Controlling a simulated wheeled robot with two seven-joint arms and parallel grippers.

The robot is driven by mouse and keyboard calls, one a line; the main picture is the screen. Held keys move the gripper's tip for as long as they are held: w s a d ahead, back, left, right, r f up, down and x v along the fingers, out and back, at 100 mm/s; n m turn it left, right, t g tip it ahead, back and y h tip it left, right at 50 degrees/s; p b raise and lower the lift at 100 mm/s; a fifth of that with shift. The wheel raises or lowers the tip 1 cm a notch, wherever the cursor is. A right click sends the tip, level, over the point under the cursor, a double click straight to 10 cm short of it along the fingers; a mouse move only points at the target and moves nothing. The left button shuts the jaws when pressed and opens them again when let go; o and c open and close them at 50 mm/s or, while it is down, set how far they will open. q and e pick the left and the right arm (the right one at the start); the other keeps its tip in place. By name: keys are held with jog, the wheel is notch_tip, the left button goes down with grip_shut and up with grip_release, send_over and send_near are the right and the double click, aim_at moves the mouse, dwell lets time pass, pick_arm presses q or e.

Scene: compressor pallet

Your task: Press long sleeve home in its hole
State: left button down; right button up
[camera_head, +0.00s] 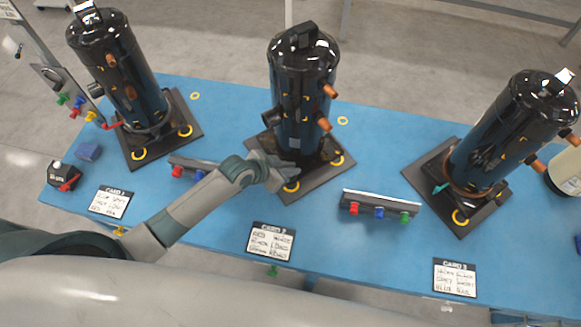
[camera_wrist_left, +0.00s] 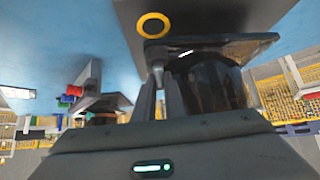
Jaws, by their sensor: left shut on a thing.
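The middle compressor (camera_head: 303,88) is a tall black cylinder with copper stubs, upright on a dark square base plate (camera_head: 318,178) with yellow rings at its corners. My left gripper (camera_head: 284,178) is low at the front-left part of this plate, beside the cylinder's foot. In the left wrist view, my left gripper (camera_wrist_left: 160,92) is shut on a small grey piece, likely the long sleeve (camera_wrist_left: 157,72), close to the plate's edge. Its lower part is hidden between the fingers, and I cannot tell how deep it sits in a hole. A yellow ring (camera_wrist_left: 153,25) shows beside it. My right gripper is not in view.
Similar compressors stand left (camera_head: 115,70) and right (camera_head: 513,130) on the blue table (camera_head: 350,250). A rack with red, blue and green pieces (camera_head: 380,207) lies right of my gripper; another rack (camera_head: 190,167) is at the left. White cards (camera_head: 271,242) lie along the front edge.

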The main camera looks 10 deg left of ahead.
pick_arm(q)
jog(key=shift+f, duration=0.4)
jog(key=c, duration=1.9)
grip_release()
jog(key=shift+o, duration=0.8)
jog(key=shift+r, duration=0.1)
jog(key=b+v, duration=0.4)
jog(key=v, duration=1.3)
jog(key=shift+a, duration=0.15)
